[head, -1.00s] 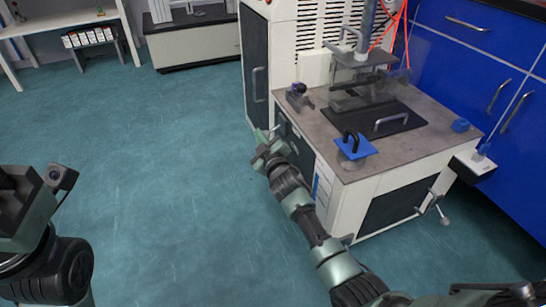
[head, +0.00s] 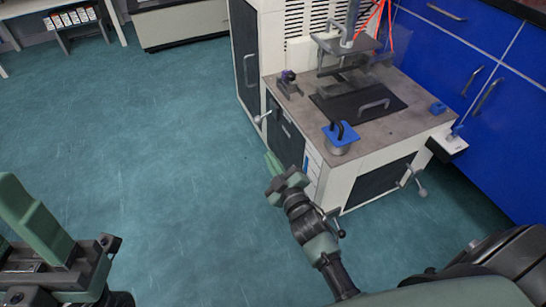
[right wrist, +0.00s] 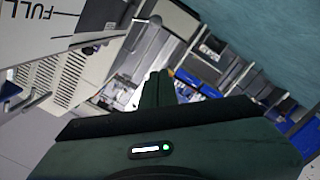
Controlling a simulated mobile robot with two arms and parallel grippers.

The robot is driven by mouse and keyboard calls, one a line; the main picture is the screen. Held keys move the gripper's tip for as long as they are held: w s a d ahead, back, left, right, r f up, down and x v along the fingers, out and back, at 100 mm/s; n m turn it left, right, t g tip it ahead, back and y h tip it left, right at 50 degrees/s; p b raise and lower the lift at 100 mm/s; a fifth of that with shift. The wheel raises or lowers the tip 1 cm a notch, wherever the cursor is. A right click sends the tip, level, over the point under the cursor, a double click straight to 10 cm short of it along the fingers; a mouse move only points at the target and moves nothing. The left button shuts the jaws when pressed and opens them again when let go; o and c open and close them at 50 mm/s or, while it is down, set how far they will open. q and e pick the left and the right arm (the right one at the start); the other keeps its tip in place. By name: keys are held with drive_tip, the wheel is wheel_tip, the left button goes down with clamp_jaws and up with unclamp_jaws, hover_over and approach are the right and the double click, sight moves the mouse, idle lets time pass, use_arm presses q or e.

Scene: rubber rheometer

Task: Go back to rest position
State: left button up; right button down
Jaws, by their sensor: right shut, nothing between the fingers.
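My right gripper (head: 270,160) is green, shut and empty, with its fingers pointing up in the head view. It hangs over the floor just left of the rheometer's front left side, apart from the machine as far as I can see. Its shut fingers also show in the right wrist view (right wrist: 158,78). The rheometer (head: 373,175) is a white cabinet with a grey top. My left gripper (head: 22,200) is at the lower left edge, partly cut off, over bare floor; its finger gap is not clear.
On the rheometer top are a black plate (head: 345,102) with a handle and a blue-topped piece (head: 341,132). A lever handle (head: 262,117) sticks out at its left side. Blue cabinets (head: 500,130) stand right. The teal floor (head: 150,150) at left is clear.

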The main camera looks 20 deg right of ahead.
drive_tip(key=shift+s, duration=0.4)
drive_tip(key=shift+r, duration=0.1)
